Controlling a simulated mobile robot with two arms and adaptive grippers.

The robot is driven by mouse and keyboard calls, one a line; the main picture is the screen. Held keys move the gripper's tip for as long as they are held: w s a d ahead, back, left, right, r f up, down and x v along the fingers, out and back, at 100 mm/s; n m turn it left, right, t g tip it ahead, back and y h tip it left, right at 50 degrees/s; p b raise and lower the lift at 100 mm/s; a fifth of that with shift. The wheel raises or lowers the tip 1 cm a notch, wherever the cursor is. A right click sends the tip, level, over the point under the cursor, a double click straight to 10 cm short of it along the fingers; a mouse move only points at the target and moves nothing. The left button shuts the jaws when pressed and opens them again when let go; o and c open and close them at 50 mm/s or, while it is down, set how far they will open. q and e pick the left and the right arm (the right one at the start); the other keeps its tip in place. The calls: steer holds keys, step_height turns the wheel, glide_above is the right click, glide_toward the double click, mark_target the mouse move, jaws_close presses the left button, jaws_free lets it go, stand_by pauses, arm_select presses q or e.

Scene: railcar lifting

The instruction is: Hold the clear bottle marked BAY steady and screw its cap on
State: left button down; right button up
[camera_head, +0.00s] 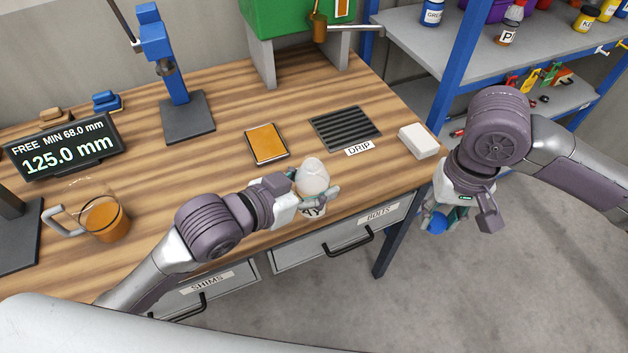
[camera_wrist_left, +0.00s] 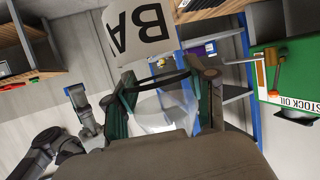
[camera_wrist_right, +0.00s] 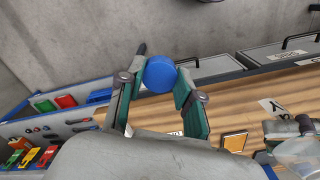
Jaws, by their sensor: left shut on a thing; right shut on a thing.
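The clear bottle (camera_head: 313,176) is near the front edge of the bench, with a white label ending in "Y" low on it. My left gripper (camera_head: 312,193) is shut around the bottle. The left wrist view shows the label with "BA" (camera_wrist_left: 140,30) and the clear body (camera_wrist_left: 163,112) between the left fingers (camera_wrist_left: 165,95). My right gripper (camera_head: 447,220) is off the bench's right end, over the floor. It is shut on a blue cap (camera_head: 436,222), which shows between the fingertips (camera_wrist_right: 159,74) in the right wrist view. The cap is well apart from the bottle.
A white block (camera_head: 418,141), a drip grate (camera_head: 345,128) and an orange-topped pad (camera_head: 266,144) lie behind the bottle. A jug of orange liquid (camera_head: 104,218) and a display (camera_head: 65,148) stand at left. A blue-post shelf (camera_head: 455,70) stands behind my right arm.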

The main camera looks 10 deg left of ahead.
steer(key=w+a+r, duration=0.5)
steer(key=a+r, duration=0.2)
steer(key=a, duration=0.4)
step_height(320, 180, up, 9)
steer(key=n, duration=0.1)
glide_above(311, 159)
steer(key=shift+f, duration=0.15)
steer(key=shift+f, duration=0.1)
steer(key=shift+f, duration=1.95)
steer(key=shift+f, duration=0.85)
steer(key=shift+f, duration=0.6)
